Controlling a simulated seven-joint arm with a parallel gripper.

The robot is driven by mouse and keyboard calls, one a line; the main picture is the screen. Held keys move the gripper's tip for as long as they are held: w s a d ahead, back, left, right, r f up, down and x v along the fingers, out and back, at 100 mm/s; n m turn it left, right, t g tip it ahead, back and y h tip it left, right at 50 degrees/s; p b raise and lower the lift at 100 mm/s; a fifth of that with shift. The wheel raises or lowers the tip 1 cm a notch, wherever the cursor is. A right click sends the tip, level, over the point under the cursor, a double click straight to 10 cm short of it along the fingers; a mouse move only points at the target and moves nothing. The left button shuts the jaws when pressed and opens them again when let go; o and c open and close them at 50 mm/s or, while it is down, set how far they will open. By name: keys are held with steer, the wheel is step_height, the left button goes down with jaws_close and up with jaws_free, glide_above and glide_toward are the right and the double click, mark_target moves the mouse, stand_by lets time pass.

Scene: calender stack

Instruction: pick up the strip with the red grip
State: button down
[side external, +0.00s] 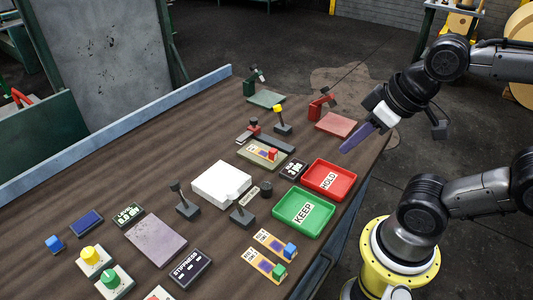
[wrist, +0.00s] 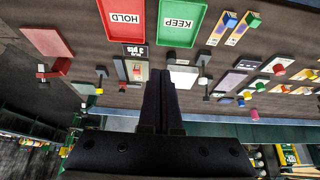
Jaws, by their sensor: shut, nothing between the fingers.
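The strip with the red grip (side external: 260,152) lies on a pale flat plate near the middle of the table in the side external view. Its small red block (side external: 272,154) stands at its right end. In the wrist view a small pale strip with red (wrist: 137,71) shows just left of my fingers, too small to make out well. My gripper (side external: 345,149) is shut and empty, held in the air at the table's right edge, apart from the strip. In the wrist view its closed fingers (wrist: 161,74) point toward the table.
A red HOLD tray (side external: 347,192) and a green KEEP tray (side external: 284,222) stand nearby. Strips with a blue grip (side external: 268,240) and a green grip (side external: 258,261) lie in front. A white block (side external: 221,184), a black display (side external: 293,168) and several small levered stands surround the strip.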

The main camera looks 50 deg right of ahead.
steer(key=c, duration=1.6)
jaws_free()
steer(key=c, duration=0.6)
jaws_free()
